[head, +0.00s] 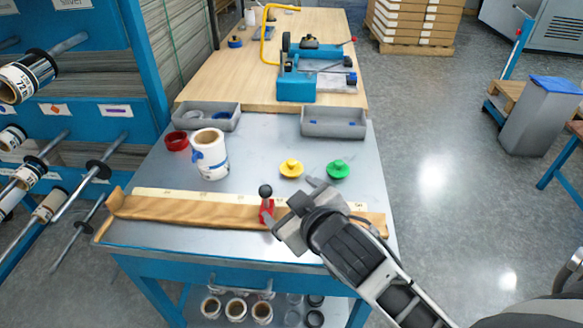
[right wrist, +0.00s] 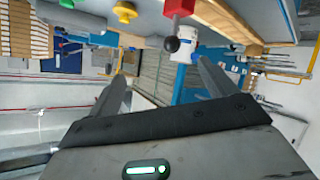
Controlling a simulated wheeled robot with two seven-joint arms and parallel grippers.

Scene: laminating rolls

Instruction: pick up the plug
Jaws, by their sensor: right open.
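Two knobbed round plugs lie on the grey bench top: a yellow plug (head: 291,168) and a green plug (head: 338,170) to its right. I cannot tell which one the task means. Both also show at the top of the right wrist view, the yellow one (right wrist: 125,12) and the green one (right wrist: 68,4). My right gripper (head: 294,202) is open and empty, on the near side of the plugs, over the measuring board. In the right wrist view its fingers (right wrist: 164,82) are spread with nothing between them touching. My left gripper is not in view.
A red stop (head: 267,210) with a black ball knob sits on the wooden measuring board (head: 170,209), close to my right gripper. A white roll (head: 210,155) stands left of the plugs, with a red ring (head: 176,141) beside it. Grey trays (head: 333,123) stand behind.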

